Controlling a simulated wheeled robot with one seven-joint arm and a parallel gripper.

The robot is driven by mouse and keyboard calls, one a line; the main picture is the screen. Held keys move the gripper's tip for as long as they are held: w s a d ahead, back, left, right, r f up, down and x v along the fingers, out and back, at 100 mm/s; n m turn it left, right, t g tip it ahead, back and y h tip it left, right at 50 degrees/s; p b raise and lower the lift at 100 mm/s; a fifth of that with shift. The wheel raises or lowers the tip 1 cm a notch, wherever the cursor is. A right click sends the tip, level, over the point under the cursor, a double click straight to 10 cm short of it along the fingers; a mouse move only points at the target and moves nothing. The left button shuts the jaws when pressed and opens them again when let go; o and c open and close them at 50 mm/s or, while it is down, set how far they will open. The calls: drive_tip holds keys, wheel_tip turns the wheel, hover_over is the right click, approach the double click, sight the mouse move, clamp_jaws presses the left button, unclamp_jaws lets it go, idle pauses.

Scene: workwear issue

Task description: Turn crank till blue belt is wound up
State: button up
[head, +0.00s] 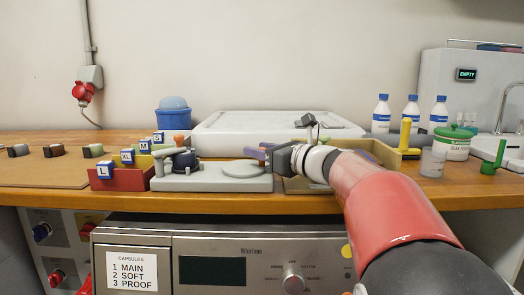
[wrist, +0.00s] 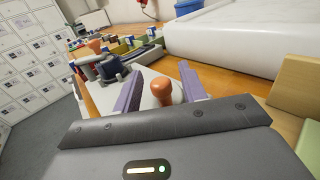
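A grey winding device (head: 212,184) sits on the wooden bench. Its left end has a dark blue roll (head: 185,160), likely the belt, by a post with an orange top (head: 179,140); the roll also shows in the wrist view (wrist: 110,68). A flat pale disc (head: 243,171) is at its right end. My gripper (head: 262,152) is just above and right of the disc. In the wrist view, an upright orange knob (wrist: 163,92) stands between the two purple fingers of my gripper (wrist: 161,72). The fingers are apart, with no clear grip on the knob. The knob's base is partly hidden.
Size-labelled bins (head: 120,178) stand left of the device. A large white case (head: 225,125) lies behind it. A wooden tray (head: 300,185) is under my arm at the right. White bottles (head: 411,112) and a green-lidded tub (head: 452,143) stand farther right.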

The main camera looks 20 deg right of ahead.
drive_tip(key=v, duration=0.8)
drive_tip(key=shift+a+b, duration=0.1)
drive_tip(key=shift+b, duration=0.3)
drive_tip(key=shift+o, duration=0.2)
drive_tip(key=shift+w, duration=0.1)
